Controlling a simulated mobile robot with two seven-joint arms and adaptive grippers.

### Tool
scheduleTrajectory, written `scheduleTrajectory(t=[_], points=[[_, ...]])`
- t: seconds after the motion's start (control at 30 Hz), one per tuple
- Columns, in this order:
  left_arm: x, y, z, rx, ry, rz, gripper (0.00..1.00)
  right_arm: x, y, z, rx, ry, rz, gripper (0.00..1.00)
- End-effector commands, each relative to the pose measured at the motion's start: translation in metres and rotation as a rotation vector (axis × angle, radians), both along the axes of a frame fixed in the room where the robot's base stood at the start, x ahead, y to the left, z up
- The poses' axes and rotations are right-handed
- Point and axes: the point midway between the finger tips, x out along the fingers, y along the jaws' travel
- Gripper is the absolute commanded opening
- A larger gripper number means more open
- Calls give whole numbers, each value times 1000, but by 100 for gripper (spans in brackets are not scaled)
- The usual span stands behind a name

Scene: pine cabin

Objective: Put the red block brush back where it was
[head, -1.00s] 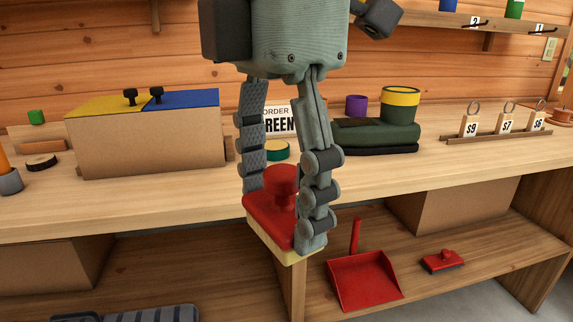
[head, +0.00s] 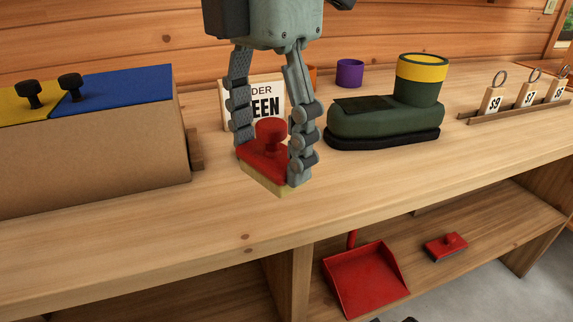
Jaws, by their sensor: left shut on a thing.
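My left gripper (head: 270,152) is shut on the red block brush (head: 264,162), which has a round red knob on top and a pale yellow underside. The fingers clasp it on its left and right sides. The brush appears in front of the sign, over the counter top (head: 330,190); I cannot tell whether its underside touches the wood. A second, smaller red brush (head: 446,246) with dark bristles lies on the lower shelf, right of a red dustpan (head: 366,280). My right gripper is not in view.
On the counter are a cardboard box (head: 95,150) with yellow and blue lids, a partly hidden sign (head: 240,92), a dark green boot (head: 385,118), a purple cup (head: 349,73) and a rack of tagged rings (head: 520,108). The counter's front strip is bare.

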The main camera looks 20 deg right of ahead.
Motion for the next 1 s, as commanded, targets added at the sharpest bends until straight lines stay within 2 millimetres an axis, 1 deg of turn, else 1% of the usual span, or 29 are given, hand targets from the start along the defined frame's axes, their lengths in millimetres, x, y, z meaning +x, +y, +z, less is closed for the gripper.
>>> scheduleTrajectory(t=[0.03,0.13,0.3,0.47,0.73,1.0], points=[[9,-8,-6,1,4,1,12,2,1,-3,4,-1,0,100],[26,-21,-19,0,2,2,12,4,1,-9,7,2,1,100],[44,-34,-33,-1,2,0,12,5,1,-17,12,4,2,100],[49,-37,-41,0,0,-1,12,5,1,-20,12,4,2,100],[48,-37,-75,0,1,-1,12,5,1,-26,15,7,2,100],[48,-37,-77,-1,0,0,12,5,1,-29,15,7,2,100]])
